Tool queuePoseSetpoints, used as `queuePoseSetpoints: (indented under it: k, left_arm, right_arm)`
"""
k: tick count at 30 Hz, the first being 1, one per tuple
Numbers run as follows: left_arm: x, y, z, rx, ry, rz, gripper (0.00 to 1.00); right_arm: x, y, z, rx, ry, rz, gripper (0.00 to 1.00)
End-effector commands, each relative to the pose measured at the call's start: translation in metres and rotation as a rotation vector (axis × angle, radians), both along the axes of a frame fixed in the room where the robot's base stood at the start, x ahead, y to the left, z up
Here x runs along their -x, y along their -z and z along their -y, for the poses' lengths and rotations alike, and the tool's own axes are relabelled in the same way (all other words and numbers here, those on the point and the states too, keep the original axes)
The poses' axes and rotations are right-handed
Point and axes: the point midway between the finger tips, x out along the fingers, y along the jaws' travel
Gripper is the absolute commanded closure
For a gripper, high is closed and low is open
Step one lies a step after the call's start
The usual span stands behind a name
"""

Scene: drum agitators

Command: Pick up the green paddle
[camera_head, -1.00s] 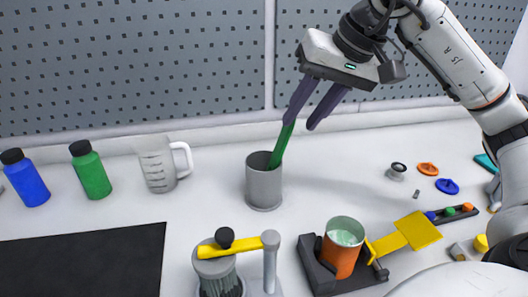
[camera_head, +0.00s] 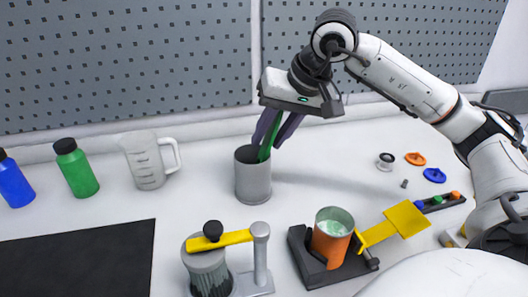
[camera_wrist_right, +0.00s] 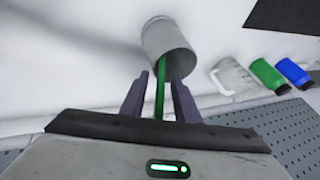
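The green paddle (camera_head: 266,150) stands in the grey cup (camera_head: 253,182), leaning, with its upper part above the rim. Its lower end is hidden inside the cup. My right gripper (camera_head: 268,144) points down just above the cup, with its fingers on either side of the paddle's handle. In the right wrist view the paddle (camera_wrist_right: 160,92) runs between the two fingers (camera_wrist_right: 159,80), with a gap on each side, so the gripper is open. The cup (camera_wrist_right: 167,48) lies just beyond the fingertips. My left gripper is not in view.
A measuring jug (camera_head: 147,160) and green (camera_head: 77,168) and blue (camera_head: 14,183) bottles stand left of the cup. In front are a stirring device with a yellow bar (camera_head: 220,241) and an orange can (camera_head: 331,240) in a dark holder. A pegboard (camera_head: 120,60) rises behind.

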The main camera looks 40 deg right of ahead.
Motion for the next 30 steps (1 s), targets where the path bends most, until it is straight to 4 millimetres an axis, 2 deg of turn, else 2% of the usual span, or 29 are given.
queuePoseSetpoints:
  k: [1,4,5,14,19,23,30]
  left_arm:
    - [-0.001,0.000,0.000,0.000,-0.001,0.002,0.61]
    - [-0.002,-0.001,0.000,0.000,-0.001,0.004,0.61]
    - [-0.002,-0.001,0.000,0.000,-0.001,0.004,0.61]
    - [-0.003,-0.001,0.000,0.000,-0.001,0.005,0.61]
    - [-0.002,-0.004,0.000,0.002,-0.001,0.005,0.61]
    - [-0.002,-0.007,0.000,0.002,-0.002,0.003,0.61]
    - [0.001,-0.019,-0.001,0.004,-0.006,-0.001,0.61]
  right_arm:
    - [0.000,0.000,0.000,0.000,0.000,0.000,0.80]
    - [0.000,0.000,0.000,0.000,0.000,0.000,0.97]
    - [0.000,0.000,0.000,0.000,0.000,0.000,1.00]
    - [0.000,-0.001,0.000,0.000,0.000,0.001,1.00]
    - [-0.001,-0.009,0.000,-0.001,0.001,0.004,1.00]
    - [-0.001,-0.026,0.000,-0.002,0.000,0.006,1.00]
    - [-0.001,-0.080,-0.001,-0.003,-0.001,0.008,1.00]
